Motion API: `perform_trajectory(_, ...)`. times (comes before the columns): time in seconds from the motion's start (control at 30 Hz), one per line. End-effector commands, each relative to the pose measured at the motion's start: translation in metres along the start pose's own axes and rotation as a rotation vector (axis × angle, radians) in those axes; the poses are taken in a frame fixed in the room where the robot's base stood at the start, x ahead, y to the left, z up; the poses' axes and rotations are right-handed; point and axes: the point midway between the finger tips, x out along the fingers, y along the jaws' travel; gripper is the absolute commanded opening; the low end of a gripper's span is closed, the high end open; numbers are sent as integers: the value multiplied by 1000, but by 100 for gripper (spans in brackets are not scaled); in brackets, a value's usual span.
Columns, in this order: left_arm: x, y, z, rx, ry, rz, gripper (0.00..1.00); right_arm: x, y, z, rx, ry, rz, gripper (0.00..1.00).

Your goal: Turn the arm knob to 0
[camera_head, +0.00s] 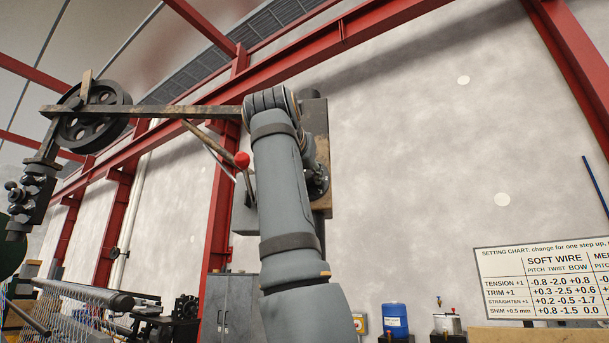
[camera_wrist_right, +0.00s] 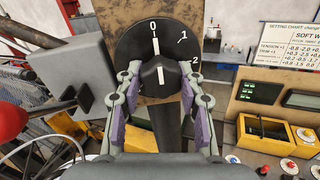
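The arm knob (camera_wrist_right: 160,75) is black with a white pointer line. It sits on a black dial (camera_wrist_right: 168,40) marked 0, 1 and 2 in the right wrist view. The pointer stands nearly upright, toward the 0 and its white tick. My right gripper (camera_wrist_right: 161,88) has its purple-padded fingers spread, one on each side of the knob; I cannot tell whether the tips touch it. In the head view my right arm rises in front of the brown board (camera_head: 323,150) and hides the knob. My left gripper is out of view.
A long rusty arm (camera_head: 160,111) carries a dark wheel (camera_head: 92,118) at the left. A red ball handle (camera_head: 242,159) is close beside my right arm. A grey box (camera_wrist_right: 72,75) stands left of the dial. A setting chart (camera_head: 545,285) is at the right.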

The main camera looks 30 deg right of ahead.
Motion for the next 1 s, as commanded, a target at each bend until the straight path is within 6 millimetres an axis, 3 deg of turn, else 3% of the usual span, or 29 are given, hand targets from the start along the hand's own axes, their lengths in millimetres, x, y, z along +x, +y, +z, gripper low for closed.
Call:
perform_trajectory(0.03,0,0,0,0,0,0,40,0,0,0,0,0,0,47)
perform_trajectory(0.13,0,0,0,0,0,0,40,0,0,0,1,-2,1,59)
perform_trajectory(0.47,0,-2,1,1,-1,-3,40,-4,0,2,2,-6,2,59)
perform_trajectory(0.57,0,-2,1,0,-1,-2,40,-19,1,2,2,-7,4,59)
perform_trajectory(0.9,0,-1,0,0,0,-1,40,-98,1,1,1,-6,4,59)
perform_trajectory(1.0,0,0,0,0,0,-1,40,-112,1,1,2,-5,3,59)
